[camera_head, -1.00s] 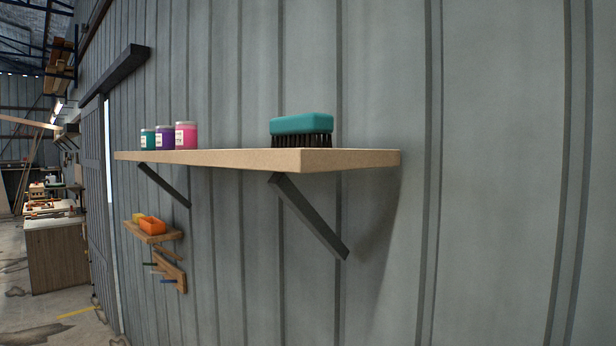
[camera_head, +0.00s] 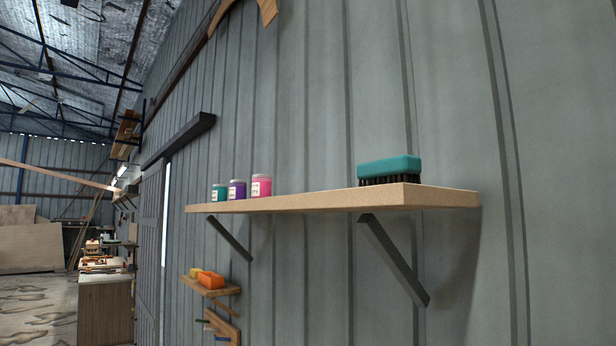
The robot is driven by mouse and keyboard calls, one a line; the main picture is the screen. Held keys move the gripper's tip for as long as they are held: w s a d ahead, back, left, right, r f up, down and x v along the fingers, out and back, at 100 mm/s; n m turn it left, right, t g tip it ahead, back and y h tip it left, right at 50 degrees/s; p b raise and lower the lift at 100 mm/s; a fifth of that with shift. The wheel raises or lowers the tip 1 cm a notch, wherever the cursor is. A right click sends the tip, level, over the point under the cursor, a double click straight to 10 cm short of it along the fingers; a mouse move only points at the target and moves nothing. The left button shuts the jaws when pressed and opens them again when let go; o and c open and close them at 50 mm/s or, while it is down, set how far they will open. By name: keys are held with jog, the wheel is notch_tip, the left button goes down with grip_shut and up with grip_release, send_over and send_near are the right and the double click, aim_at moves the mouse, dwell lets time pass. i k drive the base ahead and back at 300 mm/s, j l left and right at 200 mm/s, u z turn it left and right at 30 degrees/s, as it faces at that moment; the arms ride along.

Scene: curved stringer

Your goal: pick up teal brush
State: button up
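The teal brush (camera_head: 389,168) lies bristles down near the right end of a light wooden shelf (camera_head: 330,201) on the grey wall. Its block is teal and its bristles are black. Nothing touches it from above. My gripper does not show in the head view, so its state and its distance from the brush are hidden.
A teal jar (camera_head: 221,191), a purple jar (camera_head: 237,190) and a pink jar (camera_head: 261,187) stand left of the brush on the shelf. Dark brackets (camera_head: 394,260) slope below it. A smaller shelf with an orange bin (camera_head: 210,280) hangs lower left. A workbench (camera_head: 104,310) stands far left.

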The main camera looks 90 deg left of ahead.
aim_at(404, 168)
jog(key=l+u, duration=0.1)
jog(key=u, duration=0.8)
jog(key=l+u, duration=0.15)
jog(key=u, duration=0.25)
jog(key=l+u, duration=0.1)
jog(key=u, duration=0.8)
jog(key=k+l+u, duration=0.1)
jog(key=u, duration=0.8)
jog(key=k, duration=0.05)
